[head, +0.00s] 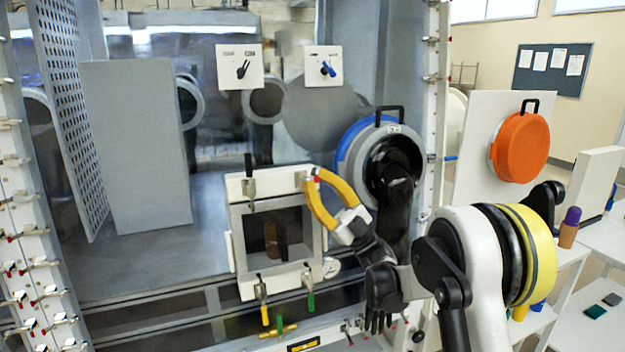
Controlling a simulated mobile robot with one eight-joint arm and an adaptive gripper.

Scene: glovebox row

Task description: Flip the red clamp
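The red clamp (317,179) is at the top right corner of the small square door frame (237,250) on the glovebox front. Only a small red part of it shows, beside my yellow fingertips. My gripper (313,179) reaches up to that corner from the lower right, with its curved yellow fingers at the clamp. The fingertips overlap the clamp in this view, so I cannot tell whether they are shut on it or only beside it.
A black-handled clamp (249,170), a yellow-handled clamp (263,300) and a green-handled clamp (309,290) sit at the other corners. A blue-ringed glove port (350,150) with a hanging black glove (396,215) is right of the door, close to my arm.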

